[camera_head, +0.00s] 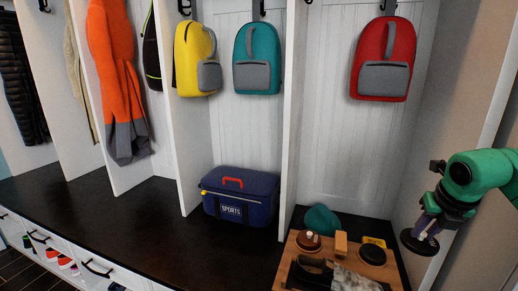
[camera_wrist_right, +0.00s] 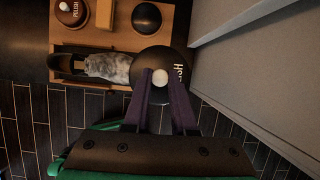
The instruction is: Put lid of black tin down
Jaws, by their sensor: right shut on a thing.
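My right gripper (camera_head: 427,230) is at the right, shut on the pale knob of the black tin's lid (camera_head: 418,243). In the right wrist view the gripper (camera_wrist_right: 160,80) has the knob between its fingertips, and the round black lid (camera_wrist_right: 176,60) with pale letters lies beyond them. The lid is held beside the wooden tray's right end, apart from it. The black tin (camera_head: 372,254) stands without a lid on the tray (camera_head: 290,262); it also shows in the right wrist view (camera_wrist_right: 146,17). My left gripper is not in view.
A brown tin with a knobbed lid (camera_head: 308,240), a tan block (camera_head: 341,244), a yellow item (camera_head: 374,242) and a grey cloth (camera_head: 352,280) crowd the tray. A teal item (camera_head: 321,220) lies behind. The dark bench (camera_head: 150,235) is clear left of the blue sports bag (camera_head: 240,197).

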